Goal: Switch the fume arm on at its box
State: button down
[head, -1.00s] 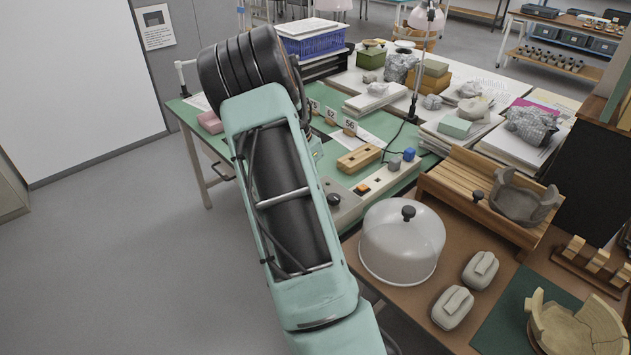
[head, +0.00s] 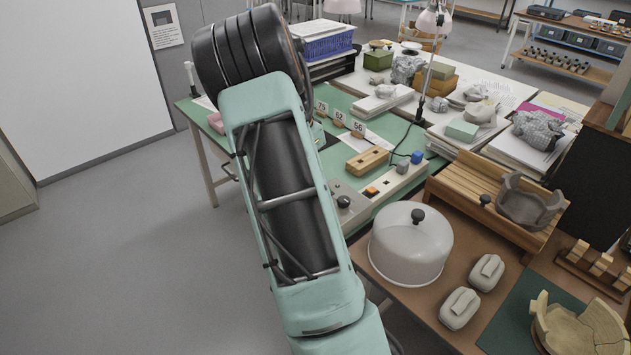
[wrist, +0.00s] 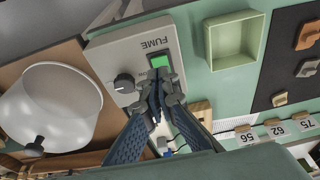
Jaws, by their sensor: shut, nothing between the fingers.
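The fume arm's box (wrist: 135,62) is a light grey panel marked FUME in the wrist view. It has a black round knob (wrist: 124,83) and a bright green rectangular switch or lamp (wrist: 159,61). My gripper (wrist: 157,80) is shut and empty, with its fingertips over the panel just beside the green rectangle. I cannot tell whether the tips touch it. In the head view, part of the grey box (head: 349,192) shows beside my arm, with its black knob; my gripper is hidden behind the arm there.
A clear dome cover (head: 410,245) stands close to the box. A power strip (head: 393,184) with an orange switch, a wooden block (head: 367,162) and number cards (head: 339,118) lie nearby. A pale green tray (wrist: 233,42) is beside the box in the wrist view.

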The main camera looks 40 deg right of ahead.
jog(key=v, duration=0.7)
jog(key=shift+a, duration=0.25)
jog(key=shift+s, duration=0.2)
jog(key=m+p, duration=0.2)
jog(key=m, duration=0.4)
jog(key=m+h+p, duration=0.1)
jog(key=m+p, duration=0.1)
jog(key=m, duration=0.4)
jog(key=d+m+p, duration=0.1)
jog(key=m+p, duration=0.1)
jog(key=m, duration=0.4)
jog(key=shift+w+r+p, duration=0.15)
jog(key=shift+r+p, duration=0.2)
jog(key=shift+p, duration=0.05)
jog(key=x, duration=1.4)
jog(key=shift+d+p, duration=0.2)
jog(key=shift+p, duration=0.2)
